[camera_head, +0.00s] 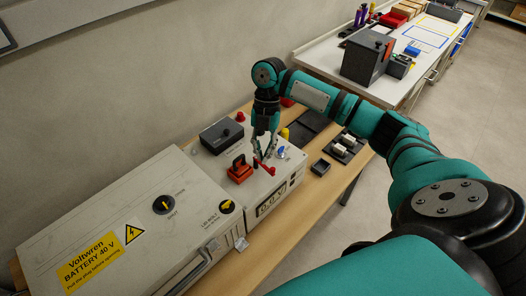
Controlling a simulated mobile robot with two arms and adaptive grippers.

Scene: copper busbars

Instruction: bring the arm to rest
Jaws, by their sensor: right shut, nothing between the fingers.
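My right arm is teal and black and reaches in from the lower right across the camera_head view. Its gripper (263,150) points down over the white instrument box (237,198). The gripper is shut and holds nothing. Its fingertips are close to a red lever-like part (265,169) on the box; I cannot tell whether they touch it. An orange-red plug with a handle (239,171) sits just to the left on the same box. My left gripper is out of view.
A large battery case (120,218) with a yellow label stands at the left on the wooden bench (260,254). A small black tray (320,167) and a dark rack (345,146) lie right of the box. A white table (329,52) with a dark machine (367,56) stands behind.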

